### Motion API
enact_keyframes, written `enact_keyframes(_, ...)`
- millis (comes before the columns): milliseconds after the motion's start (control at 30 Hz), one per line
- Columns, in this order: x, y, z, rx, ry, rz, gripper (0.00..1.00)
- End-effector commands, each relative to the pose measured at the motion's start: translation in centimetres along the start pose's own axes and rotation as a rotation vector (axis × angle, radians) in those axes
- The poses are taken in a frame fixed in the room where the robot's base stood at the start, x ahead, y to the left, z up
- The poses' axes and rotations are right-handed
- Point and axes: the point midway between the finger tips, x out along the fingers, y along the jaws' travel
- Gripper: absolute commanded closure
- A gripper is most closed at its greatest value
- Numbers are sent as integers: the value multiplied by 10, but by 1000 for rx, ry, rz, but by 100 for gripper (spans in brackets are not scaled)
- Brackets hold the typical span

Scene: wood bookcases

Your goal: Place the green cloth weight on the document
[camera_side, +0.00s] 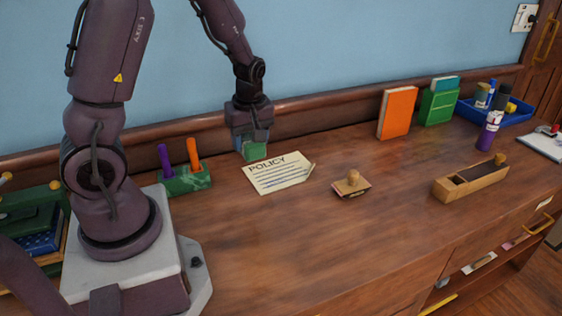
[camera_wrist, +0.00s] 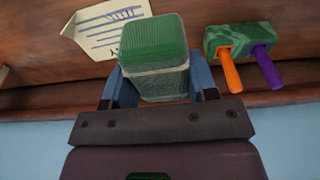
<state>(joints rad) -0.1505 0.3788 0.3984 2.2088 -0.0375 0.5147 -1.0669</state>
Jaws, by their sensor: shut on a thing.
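The green cloth weight (camera_side: 254,152) is a small block held between the fingers of my gripper (camera_side: 250,140). In the wrist view the weight (camera_wrist: 153,50) shows a green ribbed top and paler sides, with the blue fingers of my gripper (camera_wrist: 157,88) shut on it. The document (camera_side: 280,172) is a cream sheet headed "POLICY" lying on the desk. The weight is close to its upper left edge in the side view; I cannot tell whether it overlaps the sheet. In the wrist view the document (camera_wrist: 105,30) lies just left of the weight, partly hidden behind it.
A green marbled holder (camera_side: 188,180) with a purple and an orange stick stands left of the document. A wooden stamp (camera_side: 352,185) lies to the right. Farther right are a wooden box (camera_side: 470,181), an orange book (camera_side: 397,113) and a blue tray (camera_side: 515,113). The front desk middle is clear.

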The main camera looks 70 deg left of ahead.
Motion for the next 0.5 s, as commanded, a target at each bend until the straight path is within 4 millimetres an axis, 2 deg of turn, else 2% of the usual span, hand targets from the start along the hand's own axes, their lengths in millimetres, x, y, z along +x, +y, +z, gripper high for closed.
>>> enact_keyframes(100, 7, -10, 2, 24, 1, -5, 89)
enact_keyframes(167, 10, -3, -2, 39, 8, 4, 89)
enact_keyframes(500, 50, 62, -36, 45, 9, 6, 89)
